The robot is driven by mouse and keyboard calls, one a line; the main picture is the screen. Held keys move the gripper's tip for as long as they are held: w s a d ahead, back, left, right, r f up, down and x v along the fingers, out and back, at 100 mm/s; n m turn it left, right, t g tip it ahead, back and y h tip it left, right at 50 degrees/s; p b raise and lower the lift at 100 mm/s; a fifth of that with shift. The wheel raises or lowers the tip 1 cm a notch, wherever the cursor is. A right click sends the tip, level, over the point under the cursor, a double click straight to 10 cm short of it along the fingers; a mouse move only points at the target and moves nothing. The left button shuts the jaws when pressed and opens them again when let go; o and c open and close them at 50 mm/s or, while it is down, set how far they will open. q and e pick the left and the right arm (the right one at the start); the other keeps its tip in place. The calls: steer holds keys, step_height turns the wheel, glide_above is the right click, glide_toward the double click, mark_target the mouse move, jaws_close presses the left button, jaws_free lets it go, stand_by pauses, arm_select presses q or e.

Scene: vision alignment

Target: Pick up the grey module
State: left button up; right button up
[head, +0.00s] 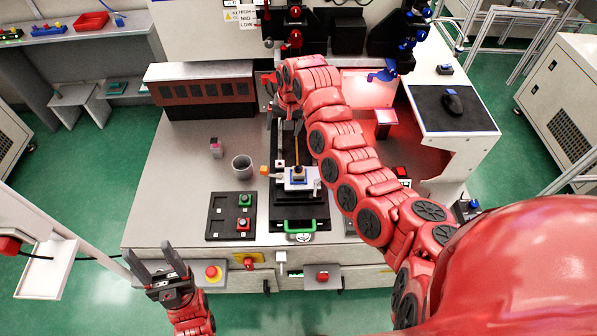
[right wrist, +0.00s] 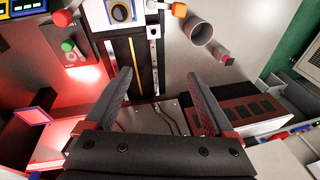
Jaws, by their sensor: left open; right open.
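A light grey and white block (head: 299,180) sits on the black track in the middle of the bench in the head view. A white square part with a dark round centre (right wrist: 121,12) shows at the top of the right wrist view. A small grey block with a pink face (head: 215,148) stands left of the track. I cannot tell for certain which is the grey module. My right gripper (right wrist: 159,76) is open and empty over the far end of the track; in the head view my arm mostly hides it. My left gripper (head: 151,252) is open and empty before the bench's front edge.
A grey cup (head: 242,168) stands left of the track. A black button panel (head: 231,216) lies in front of it. A dark red and grey case (head: 200,90) stands at the back left. A red-lit station (head: 385,116) is at right. The bench's front left is clear.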

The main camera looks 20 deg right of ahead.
steer(key=s+d+r+g+h, duration=0.1)
steer(key=s+d+r+g, duration=0.15)
steer(key=s, duration=0.35)
steer(key=b, duration=0.3)
glide_above(299, 169)
steer(key=shift+g, duration=0.25)
steer(key=f, duration=1)
steer(key=shift+s+a+f, duration=0.1)
steer(key=shift+a+f, duration=0.15)
steer(key=shift+d+f+p, duration=0.1)
steer(key=shift+f+p, duration=0.25)
steer(key=shift+f, duration=0.45)
steer(key=shift+f+p, duration=0.5)
steer(key=shift+p, duration=0.05)
steer(key=shift+w+d+f+p, duration=0.1)
steer(key=shift+f+p, duration=0.15)
steer(key=shift+f, duration=0.15)
steer(key=shift+w+d+f+p, duration=0.1)
steer(key=shift+f+p, duration=0.15)
steer(key=shift+f, duration=0.15)
steer(key=shift+a+f, duration=0.1)
steer(key=shift+f, duration=1.3)
jaws_close()
